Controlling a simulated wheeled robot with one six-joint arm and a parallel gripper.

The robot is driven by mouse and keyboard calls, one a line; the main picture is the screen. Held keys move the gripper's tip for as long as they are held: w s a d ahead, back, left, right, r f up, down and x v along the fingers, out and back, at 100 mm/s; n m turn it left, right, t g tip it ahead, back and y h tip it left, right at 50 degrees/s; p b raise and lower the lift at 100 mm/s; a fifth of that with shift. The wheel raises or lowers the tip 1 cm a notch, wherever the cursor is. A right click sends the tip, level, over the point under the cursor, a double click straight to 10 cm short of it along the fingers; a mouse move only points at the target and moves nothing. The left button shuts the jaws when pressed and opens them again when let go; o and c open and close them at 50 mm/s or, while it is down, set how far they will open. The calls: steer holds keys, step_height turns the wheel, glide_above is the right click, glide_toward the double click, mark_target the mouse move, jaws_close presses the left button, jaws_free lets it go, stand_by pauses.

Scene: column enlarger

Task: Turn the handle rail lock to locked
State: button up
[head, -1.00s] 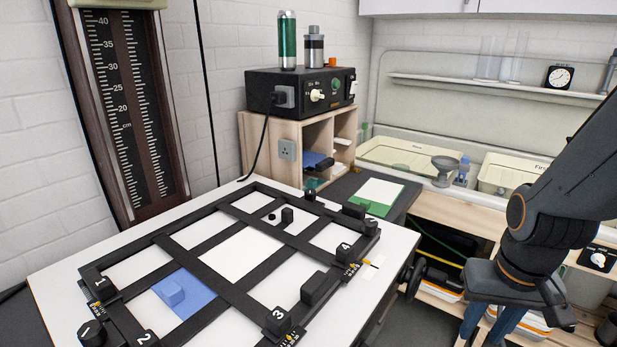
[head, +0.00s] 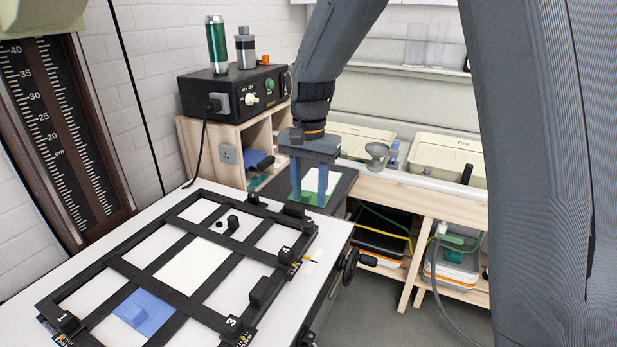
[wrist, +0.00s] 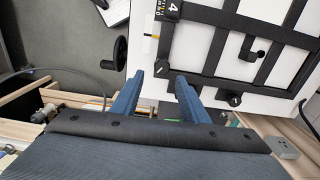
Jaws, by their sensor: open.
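The black easel frame (head: 112,262) lies on a white board, with numbered corners and raised black blocks. Small black knobs with pale marks stand on its rails: one at the far corner (head: 253,198) and one at the right corner (head: 309,228). I cannot tell which is the handle rail lock, nor read its setting. My gripper (head: 309,198) points down with fingers apart and empty, above and beyond the right end of the frame. In the wrist view my gripper (wrist: 159,76) is over the frame's edge; a knob (wrist: 233,98) shows right of the right finger, which hides part of the edge.
A black handwheel (head: 349,266) sticks out at the board's right side. A black control box (head: 230,92) stands on a wooden cabinet behind. A blue piece (head: 143,313) lies in the frame. Trays (head: 447,158) stand on the bench at the back right. Floor is free at the front right.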

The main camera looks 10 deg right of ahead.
mark_target(307, 222)
steer(key=shift+w+a+r, duration=0.15)
steer(key=shift+w+a, duration=0.05)
step_height(307, 222, down, 8)
steer(key=b, duration=0.6)
steer(key=shift+r, duration=0.25)
steer(key=shift+f, duration=0.2)
